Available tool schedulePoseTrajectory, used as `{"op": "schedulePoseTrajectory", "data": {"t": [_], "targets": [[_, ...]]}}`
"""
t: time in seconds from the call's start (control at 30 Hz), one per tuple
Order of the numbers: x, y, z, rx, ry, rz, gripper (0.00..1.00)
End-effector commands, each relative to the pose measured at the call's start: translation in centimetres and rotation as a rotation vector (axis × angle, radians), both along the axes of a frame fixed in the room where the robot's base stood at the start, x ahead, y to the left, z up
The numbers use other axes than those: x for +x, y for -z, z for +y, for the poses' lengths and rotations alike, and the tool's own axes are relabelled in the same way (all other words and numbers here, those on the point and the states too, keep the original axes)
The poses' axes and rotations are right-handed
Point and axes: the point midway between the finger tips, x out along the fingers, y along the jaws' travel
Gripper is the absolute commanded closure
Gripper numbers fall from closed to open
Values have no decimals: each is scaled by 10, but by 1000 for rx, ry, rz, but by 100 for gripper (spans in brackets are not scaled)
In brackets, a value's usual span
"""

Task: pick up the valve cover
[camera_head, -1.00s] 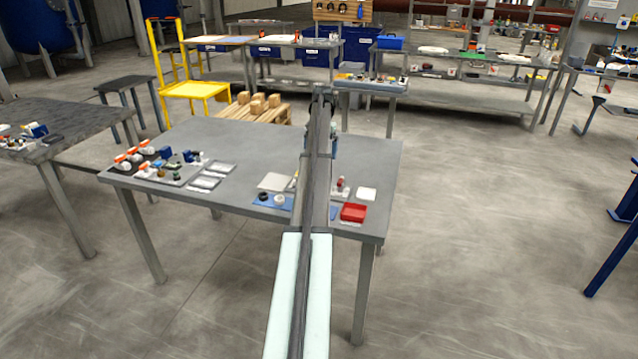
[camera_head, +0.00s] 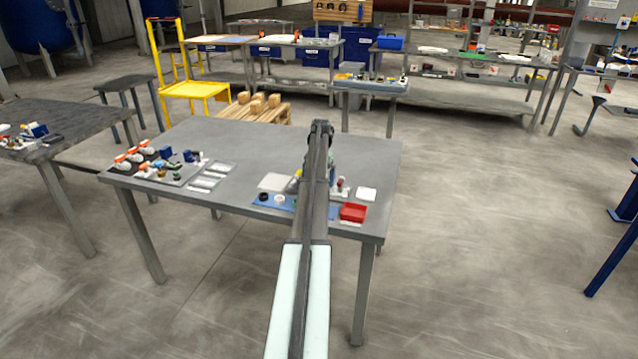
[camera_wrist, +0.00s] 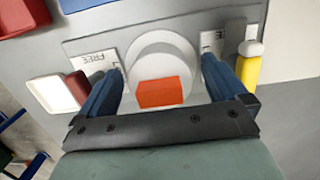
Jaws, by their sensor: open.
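In the wrist view, my gripper (camera_wrist: 162,66) is open, with one blue finger on each side of a white round part with an orange-red block (camera_wrist: 158,92) on its near side. This looks like the valve cover, though I cannot be sure. It rests at a grey plate (camera_wrist: 88,42) with white labels, one reading "FREE". I see no clear grip on it, and the fingers' exact contact cannot be told. In the head view, my arm hides the gripper and this part on the grey table (camera_head: 240,145).
In the wrist view, a yellow cylinder with a pale top (camera_wrist: 248,62) stands close right of the right finger. In the head view, a red tray (camera_head: 353,212) sits near the table's front right; the table's back is clear.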

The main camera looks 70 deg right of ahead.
Motion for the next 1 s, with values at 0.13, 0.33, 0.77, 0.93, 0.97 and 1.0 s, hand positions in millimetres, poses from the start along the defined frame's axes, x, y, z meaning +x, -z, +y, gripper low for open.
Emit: {"op": "schedulePoseTrajectory", "data": {"t": [0.13,0.33,0.77,0.93,0.97,1.0], "targets": [[0,4,0,-1,0,0,1],[0,4,0,-1,0,0,8],[0,3,0,-1,0,0,50],[0,3,0,-1,0,0,61],[0,3,0,-1,0,0,61],[0,3,0,-1,0,0,61]]}}
